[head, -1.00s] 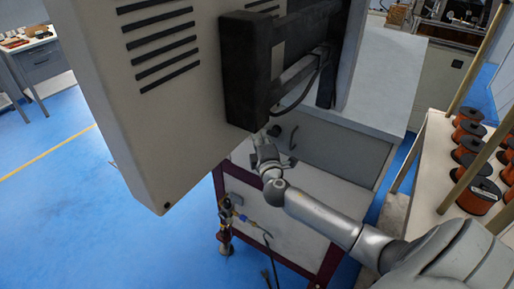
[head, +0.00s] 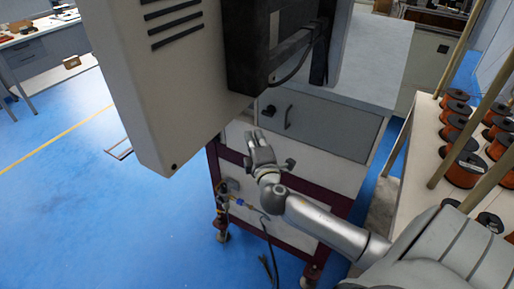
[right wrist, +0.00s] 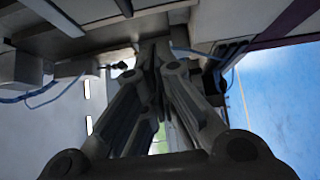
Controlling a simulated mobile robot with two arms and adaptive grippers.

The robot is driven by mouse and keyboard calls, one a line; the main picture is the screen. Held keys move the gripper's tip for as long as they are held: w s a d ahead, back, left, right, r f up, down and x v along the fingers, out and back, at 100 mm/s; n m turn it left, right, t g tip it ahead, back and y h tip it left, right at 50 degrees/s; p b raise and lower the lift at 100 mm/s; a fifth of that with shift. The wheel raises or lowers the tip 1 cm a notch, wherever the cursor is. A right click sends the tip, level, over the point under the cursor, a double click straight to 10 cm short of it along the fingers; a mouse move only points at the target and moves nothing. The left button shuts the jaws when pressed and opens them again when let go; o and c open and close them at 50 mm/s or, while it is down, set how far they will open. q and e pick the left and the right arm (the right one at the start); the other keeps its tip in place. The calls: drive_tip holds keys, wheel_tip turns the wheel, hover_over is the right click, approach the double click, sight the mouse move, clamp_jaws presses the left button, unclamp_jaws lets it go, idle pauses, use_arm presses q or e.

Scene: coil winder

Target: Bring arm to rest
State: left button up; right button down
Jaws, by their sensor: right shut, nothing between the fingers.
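My right arm comes in from the lower right of the head view. Its right gripper (head: 258,140) is in front of the light machine cabinet with the dark red frame (head: 234,157). In the right wrist view the fingers of the right gripper (right wrist: 160,50) come together at their tips, with nothing held between them. I cannot tell whether the gripper touches the cabinet. My left gripper is not in view.
A big beige housing (head: 165,90) with dark vents hangs at the upper left of the gripper. A white rack with copper wire spools (head: 462,170) stands at the right. A hose with fittings (head: 240,203) hangs by the cabinet. Blue floor (head: 80,210) is open at the left.

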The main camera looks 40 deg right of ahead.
drive_tip(key=shift+b+v, duration=0.3)
drive_tip(key=shift+v, duration=1.35)
drive_tip(key=s+a+f+m+g+y, duration=0.15)
drive_tip(key=s+f+g, duration=0.3)
drive_tip(key=f, duration=1.45)
drive_tip(key=s+f+m+g+y, duration=0.2)
drive_tip(key=s+f+g, duration=0.3)
drive_tip(key=f, duration=1.3)
drive_tip(key=s+a+f+m+g+y, duration=0.2)
drive_tip(key=s+a+f+m, duration=0.15)
drive_tip(key=s+f, duration=1.05)
drive_tip(key=s+a+f+m+g, duration=0.1)
drive_tip(key=s+a+f, duration=0.1)
drive_tip(key=s, duration=0.5)
drive_tip(key=s+a+f+m+g+y, duration=0.1)
drive_tip(key=s+a+f, duration=0.2)
drive_tip(key=s, duration=0.4)
drive_tip(key=s+a+f+m+g+y, duration=0.1)
drive_tip(key=s+a+f+g, duration=0.1)
drive_tip(key=s, duration=0.6)
drive_tip(key=shift+a+f+m, duration=0.4)
drive_tip(key=shift+a+f, duration=0.1)
drive_tip(key=shift+a, duration=0.25)
